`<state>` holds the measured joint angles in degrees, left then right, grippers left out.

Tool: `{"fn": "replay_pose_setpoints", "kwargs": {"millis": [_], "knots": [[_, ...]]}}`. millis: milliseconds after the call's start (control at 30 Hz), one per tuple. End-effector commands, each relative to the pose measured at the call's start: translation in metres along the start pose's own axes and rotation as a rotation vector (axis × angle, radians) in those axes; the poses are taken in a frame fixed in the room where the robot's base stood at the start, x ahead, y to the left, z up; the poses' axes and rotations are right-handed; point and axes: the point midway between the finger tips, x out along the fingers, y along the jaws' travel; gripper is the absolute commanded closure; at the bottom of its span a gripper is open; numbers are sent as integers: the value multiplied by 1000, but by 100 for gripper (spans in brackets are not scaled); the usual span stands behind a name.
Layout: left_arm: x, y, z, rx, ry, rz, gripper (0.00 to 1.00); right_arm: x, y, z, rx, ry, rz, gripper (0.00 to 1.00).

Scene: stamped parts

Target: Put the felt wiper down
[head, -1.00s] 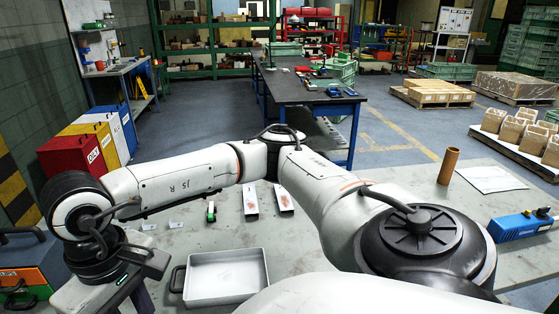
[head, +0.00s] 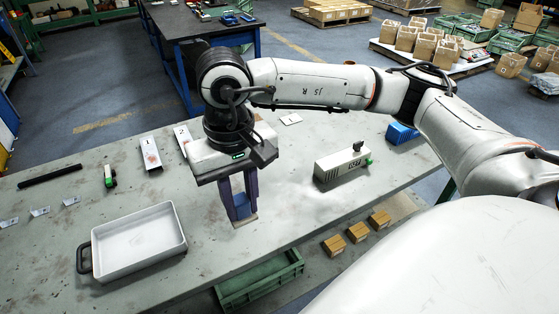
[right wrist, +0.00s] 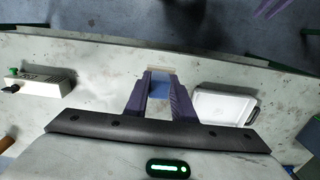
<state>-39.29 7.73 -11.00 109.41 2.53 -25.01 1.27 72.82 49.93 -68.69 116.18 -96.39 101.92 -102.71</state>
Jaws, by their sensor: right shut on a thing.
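My right gripper (head: 240,212) points down over the grey table (head: 215,265), to the right of the white tray. Its purple-grey fingers are shut on the felt wiper, which shows between them as a blue part (right wrist: 160,90) in the right wrist view. A pale beige edge of the felt wiper (head: 244,222) sticks out below the fingertips. The fingers cover much of the wiper. It is at or just above the table top; I cannot tell whether it touches.
A white tray (head: 138,240) with a dark handle stands left. White channel pieces 1 (head: 150,156) and 2 (head: 182,138) lie behind. A pale box with a green knob (head: 340,168) stands right.

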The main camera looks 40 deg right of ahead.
Motion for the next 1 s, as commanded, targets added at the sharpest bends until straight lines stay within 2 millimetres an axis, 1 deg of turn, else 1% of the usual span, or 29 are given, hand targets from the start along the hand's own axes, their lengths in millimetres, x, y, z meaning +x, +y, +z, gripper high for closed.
{"fn": "replay_pose_setpoints", "kwargs": {"millis": [33, 167, 200, 233, 300, 400, 500, 633, 900, 1000], "knots": [[7, -1, 8, 0, -2, 0, 69, 8, 2, -14, 128, -2, -3, 95], [19, -2, 20, 1, -5, 0, 69, 16, 16, -52, 562, -5, -3, 95], [22, -2, 23, 1, -6, 0, 69, 19, 22, -62, 699, -6, -2, 95], [24, -2, 26, 1, -6, 0, 69, 21, 26, -70, 800, -5, -2, 95], [29, -3, 30, 1, -7, 0, 69, 26, 38, -84, 1020, -5, -1, 95], [34, -3, 35, 2, -7, 0, 69, 32, 51, -98, 1275, -5, 0, 95], [36, -3, 37, 2, -5, 0, 69, 36, 60, -107, 1448, -3, 0, 95], [36, -3, 36, 2, -2, 1, 69, 43, 66, -111, 1555, -2, 1, 95], [34, -3, 32, 1, 0, 1, 69, 90, 68, -111, 1570, -2, 3, 95], [33, -3, 32, 1, 2, 1, 69, 98, 67, -112, 1569, -1, -1, 95]]}}
